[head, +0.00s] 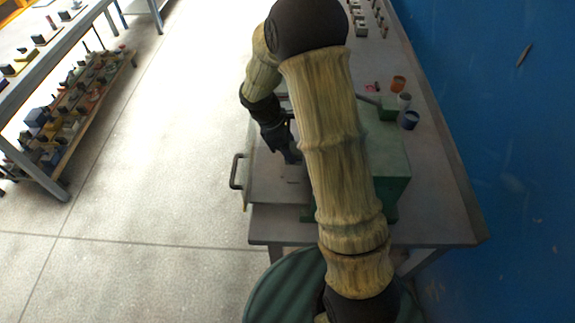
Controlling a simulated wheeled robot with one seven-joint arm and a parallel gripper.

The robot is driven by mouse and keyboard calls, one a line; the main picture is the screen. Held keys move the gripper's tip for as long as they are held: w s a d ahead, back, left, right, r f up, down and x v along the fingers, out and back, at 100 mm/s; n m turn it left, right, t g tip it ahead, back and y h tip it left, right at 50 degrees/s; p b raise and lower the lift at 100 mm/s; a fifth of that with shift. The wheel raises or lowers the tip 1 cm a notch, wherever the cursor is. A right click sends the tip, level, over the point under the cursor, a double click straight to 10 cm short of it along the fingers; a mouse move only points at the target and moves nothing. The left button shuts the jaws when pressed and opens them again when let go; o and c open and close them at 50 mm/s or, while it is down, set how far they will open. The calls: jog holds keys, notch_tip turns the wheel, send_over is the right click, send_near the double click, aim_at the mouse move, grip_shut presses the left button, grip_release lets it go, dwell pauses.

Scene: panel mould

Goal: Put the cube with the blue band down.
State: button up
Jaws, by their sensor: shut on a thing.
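My gripper (287,152) shows in the head view left of my forearm, pointing down over a flat grey-brown panel (262,191). It is shut on a small dark bluish thing at its fingertips. I take this to be the cube with the blue band, but the band is too small to make out and the fingers and arm hide most of it. I cannot tell whether it touches the panel. A dark handle (236,171) stands out from the panel's left edge.
A green box (393,160) stands right of my forearm on the workbench (440,205). A blue wall (510,130) bounds the right. Loaded shelves (70,115) stand far left; the floor between is clear.

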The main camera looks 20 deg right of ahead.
jog(key=shift+f, duration=1.6)
jog(key=shift+f+p, duration=0.5)
jog(key=shift+f, duration=1.35)
jog(key=shift+f, duration=0.1)
jog(key=o, duration=1.2)
jog(key=shift+c, duration=0.2)
jog(key=b+v, duration=0.1)
jog(key=v, duration=1.1)
jog(key=shift+b, duration=0.3)
